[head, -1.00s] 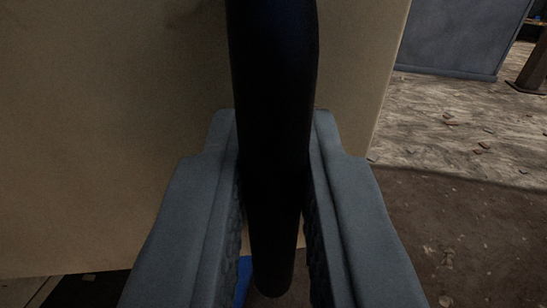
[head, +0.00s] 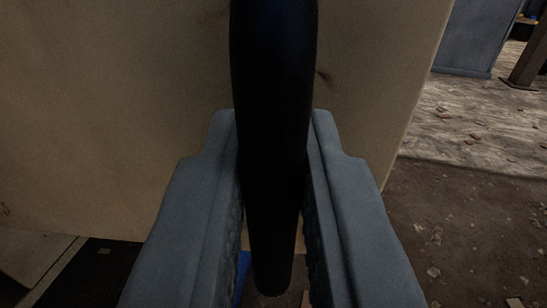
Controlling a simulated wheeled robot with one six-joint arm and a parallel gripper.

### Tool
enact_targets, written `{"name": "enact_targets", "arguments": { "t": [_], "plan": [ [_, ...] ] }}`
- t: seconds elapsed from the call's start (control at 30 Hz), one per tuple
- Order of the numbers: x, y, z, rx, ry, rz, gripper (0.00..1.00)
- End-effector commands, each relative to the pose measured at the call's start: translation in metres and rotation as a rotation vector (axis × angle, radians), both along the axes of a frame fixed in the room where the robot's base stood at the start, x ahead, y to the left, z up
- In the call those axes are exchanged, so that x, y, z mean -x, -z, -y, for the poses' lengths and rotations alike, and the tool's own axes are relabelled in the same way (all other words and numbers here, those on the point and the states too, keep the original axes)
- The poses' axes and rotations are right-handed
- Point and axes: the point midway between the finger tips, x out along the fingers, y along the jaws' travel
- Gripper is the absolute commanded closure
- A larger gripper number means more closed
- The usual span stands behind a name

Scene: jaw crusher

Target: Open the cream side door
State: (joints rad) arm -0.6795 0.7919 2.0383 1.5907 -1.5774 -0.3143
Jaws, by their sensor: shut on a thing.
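The cream side door (head: 120,110) fills the upper left and middle of the head view. Its right edge runs down at a slant on the right, and its bottom edge shows at the lower left. A black upright bar-shaped handle (head: 272,110) stands in front of the door. My gripper (head: 275,180) is shut on this handle, one grey finger on each side of it. The handle's top end is out of view. The part of the door behind the handle and fingers is hidden.
Right of the door is open ground (head: 455,215), brown dirt with scattered stones. A grey-blue panel (head: 470,38) and a brown post (head: 528,60) stand at the upper right. A pale slab (head: 32,262) and dark space lie below the door at the lower left.

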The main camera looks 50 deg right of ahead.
Motion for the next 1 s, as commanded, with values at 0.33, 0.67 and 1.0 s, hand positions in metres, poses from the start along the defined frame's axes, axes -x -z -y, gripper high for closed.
{"name": "enact_targets", "arguments": {
  "t": [0.33, 0.67, 1.0],
  "plan": [
    [0.000, 0.000, 0.000, -0.001, -0.001, 0.001, 0.68],
    [0.016, 0.000, -0.023, -0.001, -0.004, 0.000, 0.68],
    [0.058, 0.000, -0.077, -0.001, -0.004, 0.000, 0.68]
  ]
}}
